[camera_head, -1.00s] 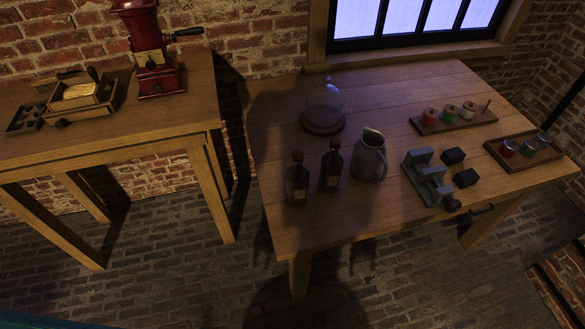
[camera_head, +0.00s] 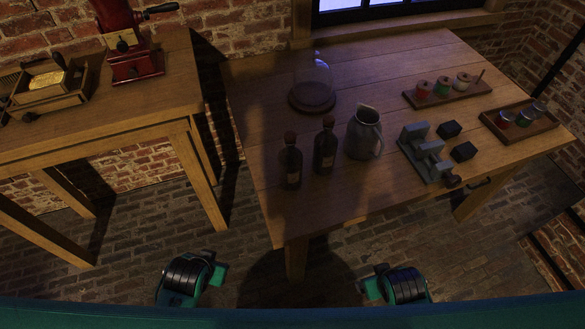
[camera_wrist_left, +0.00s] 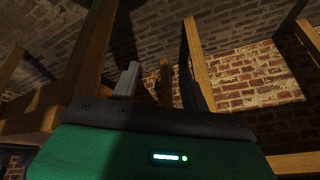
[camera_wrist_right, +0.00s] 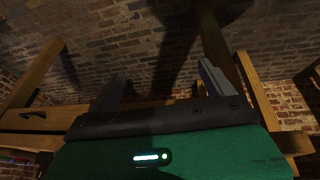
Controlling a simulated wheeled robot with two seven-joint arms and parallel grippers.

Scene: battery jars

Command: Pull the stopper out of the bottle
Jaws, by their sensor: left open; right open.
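Two dark bottles stand upright on the wooden table in the head view, a left bottle (camera_head: 291,170) and a right bottle (camera_head: 324,155). Each has a reddish-brown stopper in its neck: the left stopper (camera_head: 290,138) and the right stopper (camera_head: 327,122). My left gripper (camera_wrist_left: 160,72) is open and empty in its wrist view, with table legs and brick beyond. My right gripper (camera_wrist_right: 161,84) is also open and empty, with the floor and a table frame beyond. In the head view my arms show at the bottom, in front of the table and well away from the bottles.
A grey jug (camera_head: 361,136) stands close right of the bottles. A glass dome (camera_head: 313,78) is behind them. A grey stepped block (camera_head: 427,152), dark cubes and two trays with small jars are farther right. The table's front-left corner is clear. A side table (camera_head: 105,135) stands left.

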